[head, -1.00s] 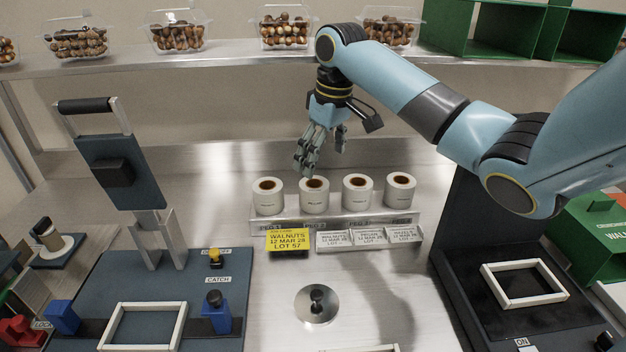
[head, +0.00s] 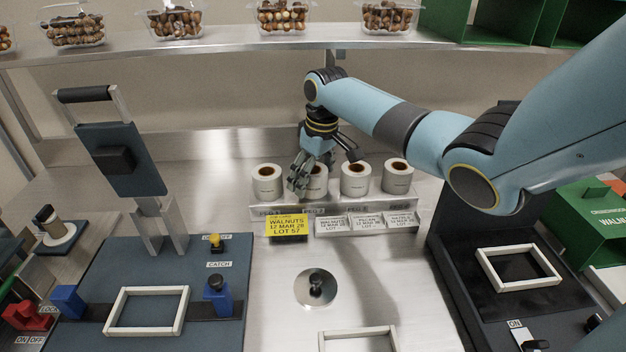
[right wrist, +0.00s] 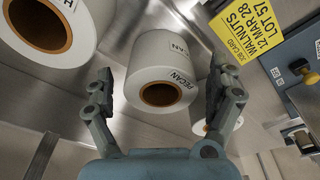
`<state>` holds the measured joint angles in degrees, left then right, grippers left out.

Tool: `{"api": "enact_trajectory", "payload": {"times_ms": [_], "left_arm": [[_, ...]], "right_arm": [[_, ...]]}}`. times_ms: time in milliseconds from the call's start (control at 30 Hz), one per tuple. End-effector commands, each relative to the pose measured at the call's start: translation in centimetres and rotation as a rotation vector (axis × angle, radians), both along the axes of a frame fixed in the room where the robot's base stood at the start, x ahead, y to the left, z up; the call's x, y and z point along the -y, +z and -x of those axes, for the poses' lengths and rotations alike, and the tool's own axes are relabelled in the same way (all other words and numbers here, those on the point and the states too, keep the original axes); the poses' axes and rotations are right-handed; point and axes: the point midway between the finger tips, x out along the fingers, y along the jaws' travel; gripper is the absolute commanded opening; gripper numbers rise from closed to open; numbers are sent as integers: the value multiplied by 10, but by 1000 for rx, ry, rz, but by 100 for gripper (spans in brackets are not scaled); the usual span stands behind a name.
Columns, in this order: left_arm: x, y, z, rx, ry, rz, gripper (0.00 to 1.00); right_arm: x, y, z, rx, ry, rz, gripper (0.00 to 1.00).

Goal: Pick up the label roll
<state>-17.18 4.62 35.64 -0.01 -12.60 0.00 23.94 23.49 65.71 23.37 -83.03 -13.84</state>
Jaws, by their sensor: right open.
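Several white label rolls with brown cores stand in a row on a metal rack (head: 330,207). My right gripper (head: 310,178) is at the second roll from the left (head: 318,184), partly hiding it. In the right wrist view this roll, printed PECAN (right wrist: 160,62), sits between the two spread fingers of the right gripper (right wrist: 162,76). The fingers are open, one on each side, and I see no clear grip on it. The leftmost roll (head: 268,184) stands close beside the gripper. My left gripper is not in view.
A yellow WALNUTS job card (head: 287,225) and small white label cards (head: 366,222) stand in front of the rolls. A lever press (head: 120,160) is at left, a dark station (head: 520,270) at right. Clamshells of nuts (head: 284,17) line the shelf above.

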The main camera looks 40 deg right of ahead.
Motion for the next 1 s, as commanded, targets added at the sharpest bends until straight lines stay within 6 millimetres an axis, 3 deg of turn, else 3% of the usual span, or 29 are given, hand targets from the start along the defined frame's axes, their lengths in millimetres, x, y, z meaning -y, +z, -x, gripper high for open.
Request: {"api": "enact_trajectory", "payload": {"times_ms": [67, 500, 1000], "left_arm": [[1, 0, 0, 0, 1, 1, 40], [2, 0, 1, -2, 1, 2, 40], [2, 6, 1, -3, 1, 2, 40]], "right_arm": [[0, 0, 0, 0, 0, 0, 87], [0, 0, 0, 0, 0, 0, 30], [0, 6, 0, 0, 0, -1, 28]]}}
